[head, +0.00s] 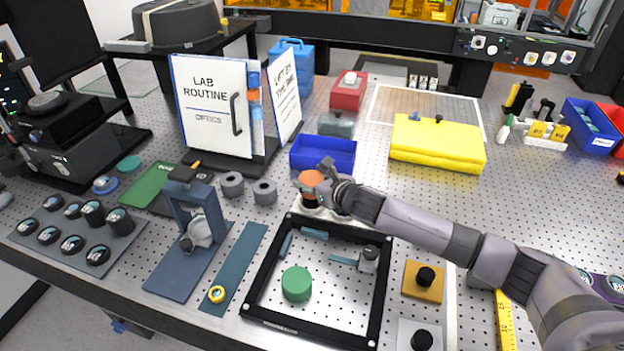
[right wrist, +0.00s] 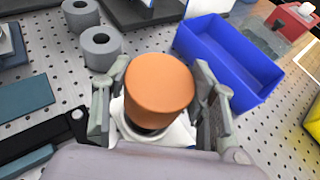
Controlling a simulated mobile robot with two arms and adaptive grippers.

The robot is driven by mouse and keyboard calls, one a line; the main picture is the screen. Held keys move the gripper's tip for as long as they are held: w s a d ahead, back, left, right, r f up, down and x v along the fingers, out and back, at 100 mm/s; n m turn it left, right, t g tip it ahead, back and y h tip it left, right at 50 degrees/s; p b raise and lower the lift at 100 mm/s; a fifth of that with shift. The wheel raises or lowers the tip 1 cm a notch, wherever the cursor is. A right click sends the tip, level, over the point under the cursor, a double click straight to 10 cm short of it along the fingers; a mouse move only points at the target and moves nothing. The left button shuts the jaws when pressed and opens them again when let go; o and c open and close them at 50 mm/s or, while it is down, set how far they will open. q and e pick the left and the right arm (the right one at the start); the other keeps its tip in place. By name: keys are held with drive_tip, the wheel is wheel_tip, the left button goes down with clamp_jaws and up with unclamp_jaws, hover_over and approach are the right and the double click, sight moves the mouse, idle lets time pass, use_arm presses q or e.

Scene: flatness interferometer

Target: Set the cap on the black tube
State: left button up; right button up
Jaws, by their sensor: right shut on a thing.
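The orange cap (head: 311,178) is held by my right gripper (head: 328,180), just behind the black square frame. In the right wrist view the cap (right wrist: 160,82) sits between the two grey fingers of the right gripper (right wrist: 160,95), which are shut on its sides. A dark piece, seemingly the black tube (head: 309,198), shows directly under the cap, with something white around its foot. The cap and the fingers hide most of the tube. I cannot tell whether the cap touches it. My left gripper is not in view.
A blue bin (head: 323,153) stands close behind the cap. Two grey rings (head: 265,191) lie to its left. The black frame (head: 262,287) with a green disc (head: 296,284) is in front. A yellow cloth (head: 437,146) lies at the back right.

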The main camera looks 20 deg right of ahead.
drive_tip(key=o, duration=1)
drive_tip(key=shift+s, duration=0.1)
drive_tip(key=v, duration=1.2)
drive_tip(key=shift+f, duration=0.1)
